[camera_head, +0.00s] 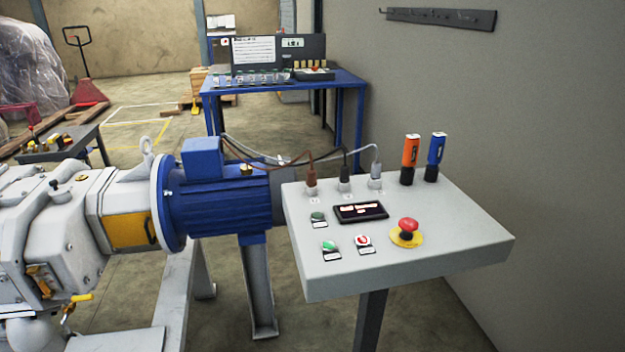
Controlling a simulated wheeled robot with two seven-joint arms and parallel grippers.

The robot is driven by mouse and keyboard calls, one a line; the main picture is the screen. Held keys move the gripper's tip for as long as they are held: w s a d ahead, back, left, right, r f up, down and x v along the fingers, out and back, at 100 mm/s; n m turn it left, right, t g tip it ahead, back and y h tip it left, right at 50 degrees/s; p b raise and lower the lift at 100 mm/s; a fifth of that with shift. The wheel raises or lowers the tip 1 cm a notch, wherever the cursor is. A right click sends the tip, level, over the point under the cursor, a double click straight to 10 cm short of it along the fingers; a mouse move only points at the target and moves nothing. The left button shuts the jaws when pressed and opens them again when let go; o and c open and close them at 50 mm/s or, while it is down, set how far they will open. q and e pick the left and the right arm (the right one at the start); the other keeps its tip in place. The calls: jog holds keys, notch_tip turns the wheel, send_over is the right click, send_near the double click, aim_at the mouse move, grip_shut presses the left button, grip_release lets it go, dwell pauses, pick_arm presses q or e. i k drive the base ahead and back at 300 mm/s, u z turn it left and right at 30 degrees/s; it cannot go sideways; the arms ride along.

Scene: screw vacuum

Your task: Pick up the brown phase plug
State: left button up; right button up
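The brown phase plug (310,178) stands upright at the back left of the grey control panel (440,255), in the leftmost of three sockets. A brown cable runs from its top to the left, toward the blue motor (225,200). A black plug (345,173) and a grey plug (376,168) stand to its right in the same row, each with its own cable. Neither of my grippers shows in the head view.
An orange device (410,158) and a blue device (435,157) stand upright at the panel's back edge. A red emergency button (408,226), a small display (361,212) and several push buttons sit on the panel. A grey wall is on the right. A blue table (345,78) stands behind.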

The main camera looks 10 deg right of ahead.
aim_at(311, 181)
jog(key=k, duration=0.5)
jog(key=u, duration=0.9)
jog(key=i, duration=0.95)
jog(key=z, duration=1.65)
